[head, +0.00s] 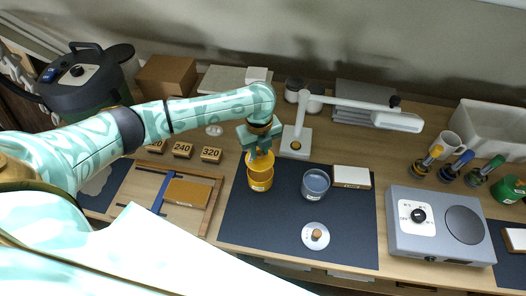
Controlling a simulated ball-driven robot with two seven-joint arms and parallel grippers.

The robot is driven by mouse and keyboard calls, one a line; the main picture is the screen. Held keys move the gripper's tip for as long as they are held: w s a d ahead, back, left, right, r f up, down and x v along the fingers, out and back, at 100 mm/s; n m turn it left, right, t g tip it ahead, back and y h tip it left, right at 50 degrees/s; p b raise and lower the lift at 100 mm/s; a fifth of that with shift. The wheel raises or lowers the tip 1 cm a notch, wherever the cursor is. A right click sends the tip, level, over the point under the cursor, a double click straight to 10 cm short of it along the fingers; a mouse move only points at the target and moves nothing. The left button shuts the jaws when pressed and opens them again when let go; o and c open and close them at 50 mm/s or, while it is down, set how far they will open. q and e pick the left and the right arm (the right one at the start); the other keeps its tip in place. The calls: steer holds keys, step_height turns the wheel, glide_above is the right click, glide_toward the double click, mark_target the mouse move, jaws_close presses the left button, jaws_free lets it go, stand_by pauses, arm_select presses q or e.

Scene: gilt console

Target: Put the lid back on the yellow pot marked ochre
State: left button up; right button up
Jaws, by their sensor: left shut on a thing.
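The yellow pot (260,183) stands on the dark mat's left part, with a small pale label on its front. My left gripper (259,154) is at the top of this pot, pointing down, and is shut, apparently on its rim; its fingers partly hide the pot's mouth. A round silver lid (307,242) with a wooden knob lies flat on the mat, to the right of and nearer than the yellow pot. A blue-grey pot (316,186) with an open top stands right of the yellow pot. My right gripper is not in view.
A grey hotplate unit (440,248) stands right of the mat (355,235). A white desk lamp (355,104) reaches over the back. A wooden tray (212,207) is at left. The mat's right front is clear.

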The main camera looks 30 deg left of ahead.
arm_select(q)
steer(key=shift+f, duration=0.3)
steer(key=shift+f+b, duration=0.3)
steer(key=shift+b, duration=0.3)
step_height(320, 180, down, 3)
steer(key=b, duration=0.4)
steer(key=shift+f+b, duration=0.3)
steer(key=shift+f, duration=0.7)
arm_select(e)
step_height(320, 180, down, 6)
arm_select(q)
steer(key=shift+r+p, duration=0.1)
steer(key=shift+p, duration=0.75)
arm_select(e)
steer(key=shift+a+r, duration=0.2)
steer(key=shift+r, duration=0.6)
arm_select(q)
steer(key=shift+f+p, duration=0.2)
steer(key=shift+p, duration=0.15)
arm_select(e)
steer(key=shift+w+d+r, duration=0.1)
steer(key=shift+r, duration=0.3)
arm_select(q)
steer(key=shift+p, duration=0.4)
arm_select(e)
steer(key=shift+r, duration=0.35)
